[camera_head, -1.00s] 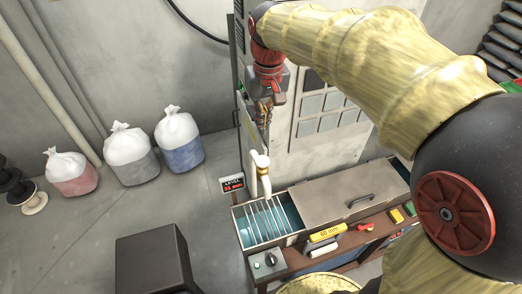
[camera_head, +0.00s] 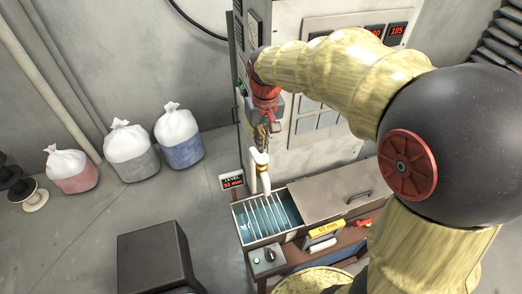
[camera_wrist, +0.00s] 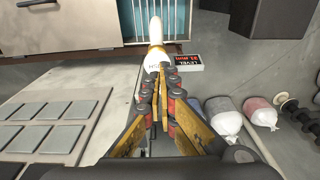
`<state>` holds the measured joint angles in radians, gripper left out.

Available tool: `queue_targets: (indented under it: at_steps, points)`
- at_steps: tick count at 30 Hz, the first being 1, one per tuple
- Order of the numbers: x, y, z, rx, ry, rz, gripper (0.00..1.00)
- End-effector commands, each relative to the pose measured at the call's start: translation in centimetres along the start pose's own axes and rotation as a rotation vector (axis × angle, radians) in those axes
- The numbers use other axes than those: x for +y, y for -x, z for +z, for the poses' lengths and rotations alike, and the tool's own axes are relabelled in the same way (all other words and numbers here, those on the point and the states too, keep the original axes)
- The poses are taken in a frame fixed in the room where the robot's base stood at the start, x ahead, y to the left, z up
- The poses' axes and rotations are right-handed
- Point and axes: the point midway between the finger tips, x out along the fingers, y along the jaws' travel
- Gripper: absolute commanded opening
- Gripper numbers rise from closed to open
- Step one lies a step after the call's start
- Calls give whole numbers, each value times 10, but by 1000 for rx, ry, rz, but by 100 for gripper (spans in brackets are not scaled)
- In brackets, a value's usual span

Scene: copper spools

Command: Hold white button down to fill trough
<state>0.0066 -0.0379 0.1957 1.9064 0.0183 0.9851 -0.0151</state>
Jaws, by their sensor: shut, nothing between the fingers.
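The trough (camera_head: 238,222) is a long metal tank with slats over blue-green water at its open left end. A white tap (camera_head: 263,182) with a brass band stands at its back edge; it also shows in the wrist view (camera_wrist: 155,28). The white button (camera_wrist: 154,60), with dark lettering, is on the tap's near end in the wrist view. My gripper (camera_wrist: 161,70) is shut and empty, with its tips at the button, partly covering it. I cannot tell whether they touch or press it. My gripper (camera_head: 262,146) points down over the tap in the head view.
A level display (camera_head: 232,182) left of the tap reads about 31 mm. A cover (camera_head: 322,197) with a handle closes the trough's right part. A control box (camera_head: 265,258) and a yellow 60 mm label (camera_head: 326,229) are in front. A tall cabinet (camera_head: 325,150) stands behind.

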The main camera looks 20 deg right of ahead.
Motion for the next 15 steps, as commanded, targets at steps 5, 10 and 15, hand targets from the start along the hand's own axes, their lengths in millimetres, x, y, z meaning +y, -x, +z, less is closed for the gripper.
queue_targets:
  at_steps: [5,10,15]
  points:
    - [0,-29,1,-4,0,0,0]
    - [0,-45,0,-1,0,0,0]
    - [0,-51,0,1,0,0,0]
